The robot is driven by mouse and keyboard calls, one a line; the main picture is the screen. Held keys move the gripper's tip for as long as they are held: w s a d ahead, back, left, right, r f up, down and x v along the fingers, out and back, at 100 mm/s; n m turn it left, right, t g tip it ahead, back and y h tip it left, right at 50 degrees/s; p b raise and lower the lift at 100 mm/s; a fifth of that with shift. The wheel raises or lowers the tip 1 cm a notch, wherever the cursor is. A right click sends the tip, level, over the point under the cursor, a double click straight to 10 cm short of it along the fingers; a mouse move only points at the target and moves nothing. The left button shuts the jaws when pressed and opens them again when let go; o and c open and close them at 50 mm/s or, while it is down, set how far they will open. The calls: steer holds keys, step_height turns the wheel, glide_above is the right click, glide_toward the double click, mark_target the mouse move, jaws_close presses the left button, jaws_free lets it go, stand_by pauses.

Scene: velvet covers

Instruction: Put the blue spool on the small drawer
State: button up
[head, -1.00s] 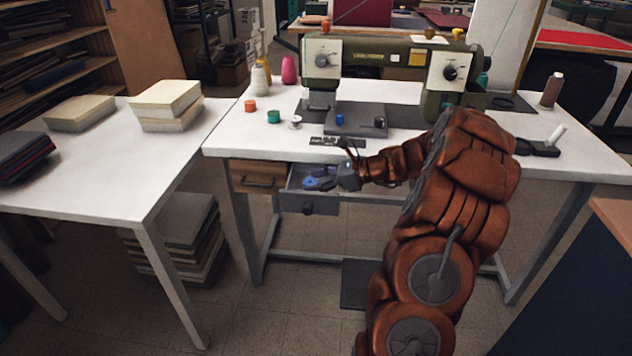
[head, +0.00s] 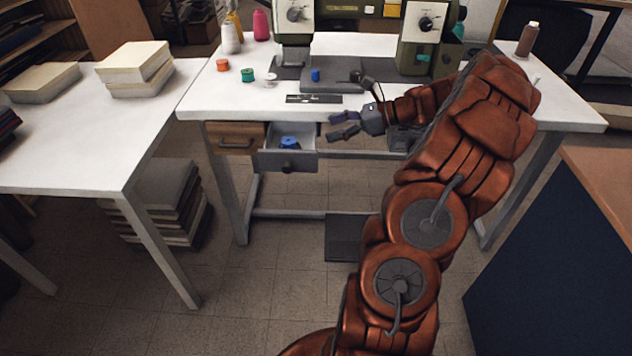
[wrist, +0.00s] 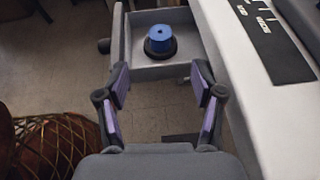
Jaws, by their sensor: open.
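The blue spool (head: 290,142) is inside the open small grey drawer (head: 287,162) under the table's front edge. In the wrist view the blue spool (wrist: 160,40) stands upright on a dark round base, on the pale floor of the drawer (wrist: 142,72); I cannot tell whether that base is part of it. My gripper (head: 339,125) is open and empty, to the right of the drawer and apart from the spool. The wrist view shows its purple-padded fingers (wrist: 160,86) spread, with the spool beyond them.
A shut wooden drawer (head: 236,138) is left of the open one. On the white table (head: 240,103) are orange (head: 223,65) and teal (head: 247,75) spools, a ruler-like plate (head: 314,99) and a sewing machine (head: 423,45), with another small blue item (head: 315,75) on its base.

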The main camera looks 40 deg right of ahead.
steer(key=a+n+g, duration=0.1)
steer(key=a+n, duration=0.1)
steer(key=a, duration=0.2)
steer(key=a+r+n+g, duration=0.1)
steer(key=a, duration=0.4)
steer(key=a+n+g, duration=0.2)
steer(key=a, duration=0.3)
steer(key=shift+r+n+y, duration=0.3)
steer(key=shift+y, duration=0.1)
steer(key=s+a+n+g+h, duration=0.1)
steer(key=s+a+n+g, duration=0.25)
steer(key=a, duration=0.35)
steer(key=s+a+n+g+h, duration=0.1)
steer(key=s+a+n+g, duration=0.1)
steer(key=s+a+n, duration=0.35)
steer(key=s+a+f+n+g+h, duration=0.1)
steer(key=s+n+h, duration=0.3)
steer(key=s, duration=0.5)
steer(key=s+a+f+n+g+h, duration=0.1)
steer(key=s+a+n+h, duration=0.3)
steer(key=s+n, duration=0.4)
steer(key=shift+s+f+n, duration=0.3)
steer(key=shift+s+f, duration=0.3)
steer(key=shift+s, duration=0.6)
steer(key=shift+g, duration=0.25)
